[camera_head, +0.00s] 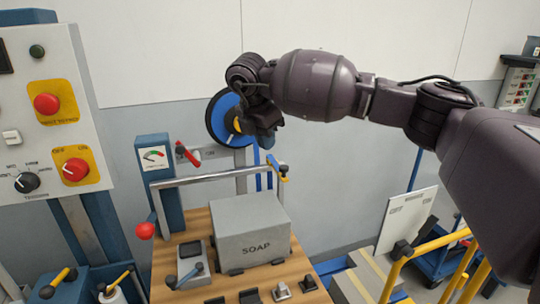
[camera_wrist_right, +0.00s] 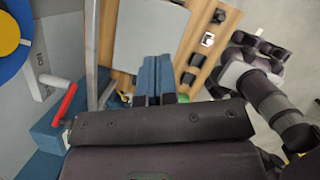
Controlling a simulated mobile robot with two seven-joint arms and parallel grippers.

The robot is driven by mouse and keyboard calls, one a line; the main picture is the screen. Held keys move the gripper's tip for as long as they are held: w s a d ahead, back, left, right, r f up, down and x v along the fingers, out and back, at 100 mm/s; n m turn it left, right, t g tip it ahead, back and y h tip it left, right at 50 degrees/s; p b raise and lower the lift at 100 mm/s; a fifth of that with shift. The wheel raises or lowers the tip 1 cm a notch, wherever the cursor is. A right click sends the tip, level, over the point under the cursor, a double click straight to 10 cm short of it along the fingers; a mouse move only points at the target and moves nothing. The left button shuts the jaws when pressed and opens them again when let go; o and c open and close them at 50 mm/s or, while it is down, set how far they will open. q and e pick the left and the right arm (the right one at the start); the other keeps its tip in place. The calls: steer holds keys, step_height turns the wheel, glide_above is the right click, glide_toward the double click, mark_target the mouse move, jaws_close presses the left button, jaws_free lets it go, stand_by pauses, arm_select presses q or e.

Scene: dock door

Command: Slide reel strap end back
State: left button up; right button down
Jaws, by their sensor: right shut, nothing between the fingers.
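The blue reel (camera_head: 222,119) with a yellow centre is mounted by the wall. It also shows at the left edge of the wrist view (camera_wrist_right: 12,32). My right gripper (camera_head: 265,138) is right in front of the reel's right side, pointing down. In the wrist view its blue fingers (camera_wrist_right: 157,68) are together with nothing between them. Whether it touches the reel or strap is hidden.
A grey SOAP box (camera_head: 252,232) sits on the wooden bench (camera_head: 171,251) below a metal bar (camera_head: 207,178). A red lever (camera_head: 187,154) is left of the reel. A control panel (camera_head: 52,105) stands at left. A yellow-railed cart is at lower right.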

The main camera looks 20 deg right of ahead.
steer(key=shift+v, duration=0.8)
